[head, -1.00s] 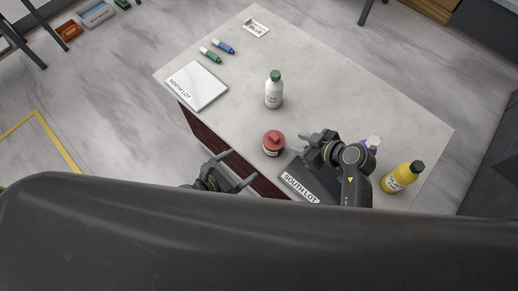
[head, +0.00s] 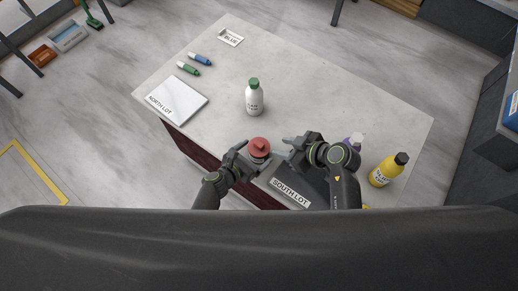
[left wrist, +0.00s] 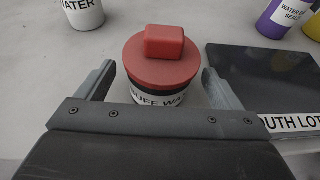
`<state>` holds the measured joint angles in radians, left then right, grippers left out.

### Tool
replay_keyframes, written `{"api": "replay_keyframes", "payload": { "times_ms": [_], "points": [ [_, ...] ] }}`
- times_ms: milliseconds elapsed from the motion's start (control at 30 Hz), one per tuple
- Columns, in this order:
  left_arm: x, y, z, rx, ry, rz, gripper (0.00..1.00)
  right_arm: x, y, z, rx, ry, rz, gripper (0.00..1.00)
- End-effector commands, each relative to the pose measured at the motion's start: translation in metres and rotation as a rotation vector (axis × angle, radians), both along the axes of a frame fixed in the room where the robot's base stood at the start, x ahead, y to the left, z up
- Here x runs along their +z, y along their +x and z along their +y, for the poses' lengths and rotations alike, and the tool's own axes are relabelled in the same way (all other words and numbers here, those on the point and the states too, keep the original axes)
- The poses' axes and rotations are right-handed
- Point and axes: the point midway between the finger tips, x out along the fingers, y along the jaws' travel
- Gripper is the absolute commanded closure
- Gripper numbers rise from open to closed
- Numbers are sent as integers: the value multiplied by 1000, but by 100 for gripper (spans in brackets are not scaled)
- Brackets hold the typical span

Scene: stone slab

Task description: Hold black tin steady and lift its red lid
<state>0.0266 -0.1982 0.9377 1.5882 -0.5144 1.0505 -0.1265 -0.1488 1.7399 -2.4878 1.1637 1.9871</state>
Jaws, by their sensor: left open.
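The black tin (left wrist: 158,97) stands upright on the slab, with a white label reading "BUFF WA…" and a black band under its lid. Its red lid (head: 259,147), with a blocky red knob, is on top; the lid also shows in the left wrist view (left wrist: 162,70). My left gripper (head: 250,155) is open, its fingers on either side of the tin, with a visible gap at least on the left in the left wrist view. My right gripper (head: 293,148) is just right of the tin in the head view, apart from the lid; its finger opening is unclear.
A dark South Lot plate (head: 291,193) lies right of the tin. A white bottle (head: 254,99) with a green cap stands behind. A purple bottle (left wrist: 285,16) and a yellow bottle (head: 383,174) stand to the right. A white North Lot plate (head: 177,98) lies far left.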

Motion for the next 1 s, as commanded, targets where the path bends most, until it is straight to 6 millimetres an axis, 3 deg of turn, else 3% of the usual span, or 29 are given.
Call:
{"api": "replay_keyframes", "payload": {
  "times_ms": [267,733,1000],
  "points": [
    [-8,16,-13,-1,-3,-1,12,0,0,0,0,0,0,64],
    [-11,19,-16,-1,0,0,12,0,0,0,0,0,0,64],
    [-11,19,-16,-1,0,0,45,0,0,0,0,0,0,64]
  ]
}}
